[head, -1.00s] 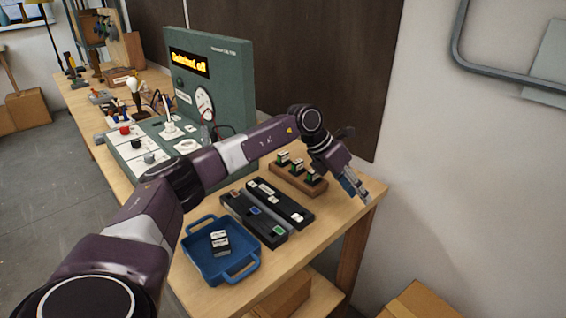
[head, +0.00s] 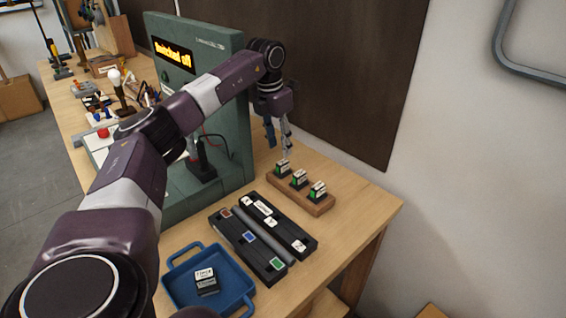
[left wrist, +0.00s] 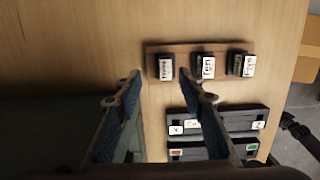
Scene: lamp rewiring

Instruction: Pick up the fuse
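Three small fuses with white labels stand in a row in a wooden block (head: 300,193): one at the left end (head: 283,167), one in the middle (head: 299,179) and one at the right end (head: 318,191). They also show in the left wrist view, the left one (left wrist: 165,67) roughly ahead of my fingertips. My left gripper (head: 278,145) points down behind and above the block's left end. In the left wrist view its two fingers (left wrist: 161,76) are spread, with nothing between them. My right gripper is out of view.
Two black strips (head: 248,246) with coloured and white labels lie in front of the block. A blue tray (head: 236,307) at the front holds white-labelled pieces (head: 206,281). A green panel (head: 240,122) reading "Switched off" stands left of my gripper.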

